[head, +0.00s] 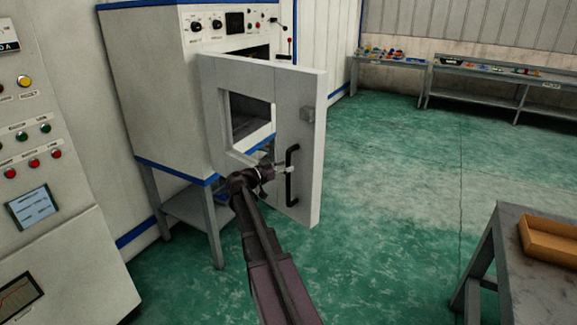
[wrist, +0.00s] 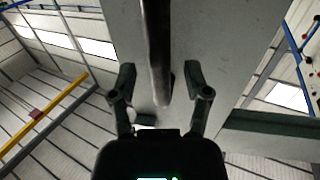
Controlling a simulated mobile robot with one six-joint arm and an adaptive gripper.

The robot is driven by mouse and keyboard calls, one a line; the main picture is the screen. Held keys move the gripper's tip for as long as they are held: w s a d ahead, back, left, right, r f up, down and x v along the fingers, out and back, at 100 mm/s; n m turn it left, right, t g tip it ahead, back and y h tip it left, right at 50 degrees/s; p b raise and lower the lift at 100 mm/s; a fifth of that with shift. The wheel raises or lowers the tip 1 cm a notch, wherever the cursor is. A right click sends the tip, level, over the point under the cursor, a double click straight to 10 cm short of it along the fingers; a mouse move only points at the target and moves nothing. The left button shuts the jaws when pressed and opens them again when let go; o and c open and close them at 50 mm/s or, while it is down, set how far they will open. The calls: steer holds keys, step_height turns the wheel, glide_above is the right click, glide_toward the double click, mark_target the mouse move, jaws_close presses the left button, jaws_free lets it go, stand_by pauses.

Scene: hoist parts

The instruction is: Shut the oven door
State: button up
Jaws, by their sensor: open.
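The white oven (head: 150,90) stands on a blue-edged stand at the left of the head view. Its door (head: 292,95), white with a square window, is swung open towards me. A black vertical bar handle (head: 289,192) is on the door's right side. The door's face (wrist: 215,50) fills the area behind.
A control cabinet (head: 60,125) stands at the near left. A grey table (head: 508,225) with an orange tray (head: 548,258) is at the right front. Workbenches (head: 480,85) with small parts line the back wall. The green floor (head: 400,170) between is clear.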

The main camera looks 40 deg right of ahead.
steer(key=shift+d, duration=0.8)
jaws_close()
